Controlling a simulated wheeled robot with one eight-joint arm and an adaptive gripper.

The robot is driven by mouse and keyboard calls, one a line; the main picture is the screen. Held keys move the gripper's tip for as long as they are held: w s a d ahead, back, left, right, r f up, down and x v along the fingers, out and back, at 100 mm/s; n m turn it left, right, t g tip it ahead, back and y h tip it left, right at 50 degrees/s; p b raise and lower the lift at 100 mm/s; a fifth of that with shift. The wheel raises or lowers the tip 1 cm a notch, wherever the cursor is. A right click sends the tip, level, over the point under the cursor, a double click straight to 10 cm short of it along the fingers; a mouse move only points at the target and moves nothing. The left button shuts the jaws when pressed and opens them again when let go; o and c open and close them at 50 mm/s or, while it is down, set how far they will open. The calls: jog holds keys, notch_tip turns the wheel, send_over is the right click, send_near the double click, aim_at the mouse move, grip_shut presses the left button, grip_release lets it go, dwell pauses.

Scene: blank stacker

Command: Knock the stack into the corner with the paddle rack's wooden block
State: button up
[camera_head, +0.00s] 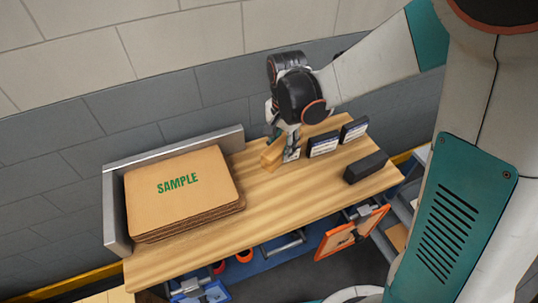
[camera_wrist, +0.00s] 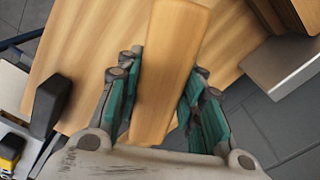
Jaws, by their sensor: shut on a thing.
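A stack of brown cardboard sheets (camera_head: 178,190), its top marked "SAMPLE", sits at the left end of the wooden table, inside a grey metal corner fence (camera_head: 112,215). The sheets' right edges look slightly uneven. My gripper (camera_head: 280,150) is over the table's back middle, to the right of the stack and apart from it. It is shut on a wooden block (camera_head: 272,155). In the wrist view the block (camera_wrist: 168,70) lies lengthwise between the teal finger pads (camera_wrist: 166,100). Part of the stack shows at the top right there. I cannot tell whether the block touches the table.
A black block (camera_head: 366,167) lies near the table's right end. The wooden tabletop (camera_head: 270,205) is clear between stack and gripper.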

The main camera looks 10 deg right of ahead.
aim_at(273, 149)
jog(key=s+a+m+p, duration=0.1)
jog(key=s+a+m, duration=0.1)
jog(key=a+m, duration=0.1)
jog(key=shift+s+r+p, duration=0.1)
jog(key=shift+s+p, duration=0.05)
jog(key=shift+p, duration=0.2)
jog(key=shift+s+a+f+m, duration=0.5)
jog(key=shift+a+f+m, duration=0.1)
jog(key=shift+f+m, duration=0.3)
jog(key=shift+s+a+f+m, duration=0.2)
jog(key=shift+s+f+m, duration=0.05)
jog(key=shift+f+m, duration=0.05)
jog(key=shift+f+b, duration=2.15)
jog(key=shift+f, duration=0.85)
jog(key=shift+a, duration=0.15)
